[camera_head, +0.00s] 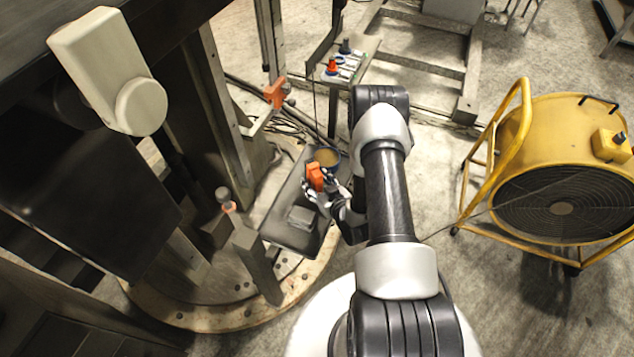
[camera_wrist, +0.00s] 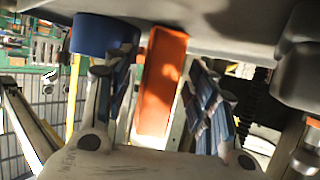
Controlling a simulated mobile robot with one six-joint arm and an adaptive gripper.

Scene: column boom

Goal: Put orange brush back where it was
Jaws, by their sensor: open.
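The orange brush (camera_head: 316,176) shows in the head view as an orange block at my gripper, over the dark tray (camera_head: 268,226). In the wrist view the orange block (camera_wrist: 160,82) lies between the two fingers of my gripper (camera_wrist: 165,95), against the grey surface at the top of the picture. My gripper (camera_head: 328,190) is open around it, with a finger on each side. Bristles are not visible. A blue round container (camera_wrist: 103,35) is close beside the brush; in the head view it has a tan top (camera_head: 327,157).
A small grey block (camera_head: 300,217) lies in the tray's near part. A column with an orange clamp (camera_head: 275,92) stands to the left. A small shelf (camera_head: 352,72) with red and dark items is behind. A yellow fan (camera_head: 560,160) stands at right; bare floor lies between.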

